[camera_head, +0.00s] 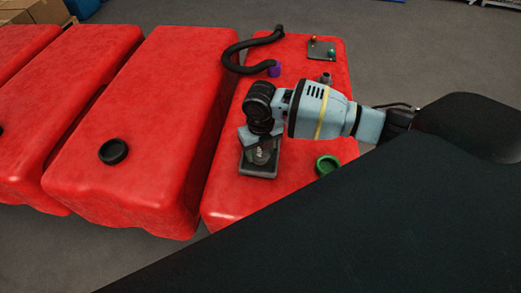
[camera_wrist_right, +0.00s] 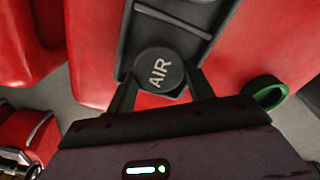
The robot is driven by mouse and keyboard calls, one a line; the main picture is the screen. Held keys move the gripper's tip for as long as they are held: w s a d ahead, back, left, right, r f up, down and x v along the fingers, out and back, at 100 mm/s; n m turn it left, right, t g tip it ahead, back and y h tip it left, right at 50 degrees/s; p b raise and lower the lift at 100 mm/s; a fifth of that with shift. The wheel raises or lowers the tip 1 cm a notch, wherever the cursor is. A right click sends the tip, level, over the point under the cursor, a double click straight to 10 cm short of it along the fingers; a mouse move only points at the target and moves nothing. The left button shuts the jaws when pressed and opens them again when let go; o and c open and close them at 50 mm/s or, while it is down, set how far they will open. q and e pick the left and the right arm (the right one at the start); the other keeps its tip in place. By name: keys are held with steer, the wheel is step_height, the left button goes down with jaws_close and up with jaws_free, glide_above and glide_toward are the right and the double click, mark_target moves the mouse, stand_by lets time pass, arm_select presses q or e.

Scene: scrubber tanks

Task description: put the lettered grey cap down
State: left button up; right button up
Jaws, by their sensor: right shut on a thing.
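The grey cap (camera_wrist_right: 158,70), lettered AIR, sits between the two fingertips of my right gripper (camera_wrist_right: 161,88) in the wrist view, its lettered face toward the camera. The right gripper is shut on it. In the head view my right gripper (camera_head: 262,146) points down over a dark grey tray (camera_head: 257,174) on the nearest red tank. The tray also shows behind the cap in the wrist view (camera_wrist_right: 188,22). I cannot tell whether the cap touches the tray. My left gripper is not in view.
A green ring (camera_head: 327,165) lies on the same red tank (camera_head: 229,200), right of the tray. A black hose (camera_head: 231,56) with a purple end (camera_head: 274,70) and a small dark plate (camera_head: 320,50) lie farther back. A black ring (camera_head: 113,152) lies on the neighbouring tank.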

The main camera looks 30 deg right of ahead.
mark_target(261, 153)
steer(key=shift+f, duration=0.25)
steer(key=shift+f, duration=0.1)
steer(key=o, duration=1.1)
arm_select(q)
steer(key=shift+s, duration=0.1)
arm_select(e)
steer(key=shift+r, duration=0.4)
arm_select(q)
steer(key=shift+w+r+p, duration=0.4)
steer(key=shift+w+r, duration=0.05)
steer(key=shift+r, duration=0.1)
arm_select(e)
steer(key=shift+r, duration=5.8)
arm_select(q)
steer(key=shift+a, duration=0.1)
